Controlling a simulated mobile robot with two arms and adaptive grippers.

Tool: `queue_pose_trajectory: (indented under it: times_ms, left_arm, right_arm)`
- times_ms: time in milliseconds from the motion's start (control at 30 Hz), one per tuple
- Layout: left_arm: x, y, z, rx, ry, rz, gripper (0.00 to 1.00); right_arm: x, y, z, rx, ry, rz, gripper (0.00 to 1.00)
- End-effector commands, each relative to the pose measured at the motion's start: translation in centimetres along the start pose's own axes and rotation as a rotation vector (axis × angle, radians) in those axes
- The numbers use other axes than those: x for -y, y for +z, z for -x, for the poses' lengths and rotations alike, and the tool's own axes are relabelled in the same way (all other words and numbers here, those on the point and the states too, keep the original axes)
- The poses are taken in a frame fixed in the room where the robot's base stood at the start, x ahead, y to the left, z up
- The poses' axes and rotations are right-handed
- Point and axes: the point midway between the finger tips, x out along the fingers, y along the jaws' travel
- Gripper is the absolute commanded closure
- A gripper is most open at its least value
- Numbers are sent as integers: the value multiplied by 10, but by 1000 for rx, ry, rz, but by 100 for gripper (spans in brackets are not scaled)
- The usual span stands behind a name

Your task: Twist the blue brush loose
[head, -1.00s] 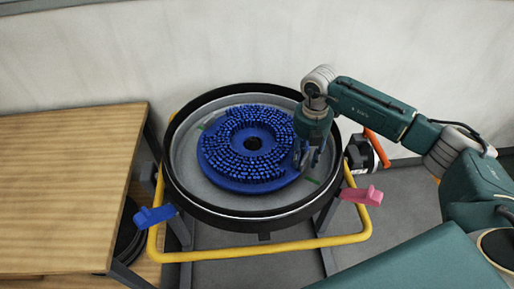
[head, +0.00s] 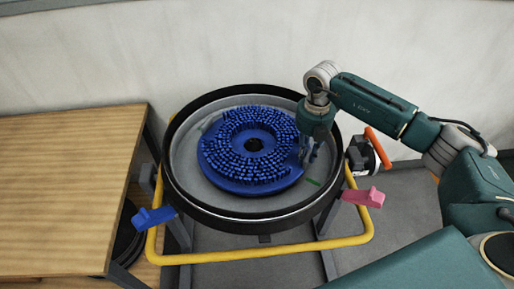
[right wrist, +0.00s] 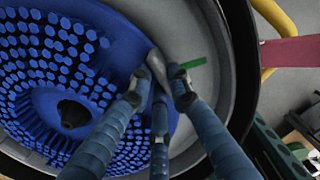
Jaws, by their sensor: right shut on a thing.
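The round blue brush (head: 222,170) lies bristles up in a round tank (head: 185,185) with a black rim. A dark hole shows at its centre. My right gripper (head: 306,160) reaches down at the brush's right edge. In the right wrist view, my right gripper (right wrist: 159,82) is shut on the edge of the blue brush (right wrist: 85,58), with a small grey piece between the fingertips. The fingers hide part of that edge. A green mark (head: 313,182) is on the tank floor just outside the brush. My left gripper is not in view.
A yellow tube frame (head: 260,250) surrounds the tank's front. A blue lever (head: 153,217) is at front left, a pink lever (head: 362,196) at front right. An orange handle (head: 378,147) stands right of the tank. A wooden table (head: 65,190) is on the left, a wall behind.

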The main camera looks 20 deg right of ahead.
Motion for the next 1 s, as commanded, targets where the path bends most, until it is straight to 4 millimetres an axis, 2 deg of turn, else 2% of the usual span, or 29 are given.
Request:
queue_pose_trajectory:
  times_ms: [233, 733, 1000]
  left_arm:
    - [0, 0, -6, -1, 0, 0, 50]
    - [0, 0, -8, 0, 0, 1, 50]
    - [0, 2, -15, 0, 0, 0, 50]
  right_arm:
    - [2, 11, 0, 4, -3, 46, 100]
    - [2, 13, -1, 1, -5, 62, 100]
    - [1, 22, -3, 0, -4, 115, 100]
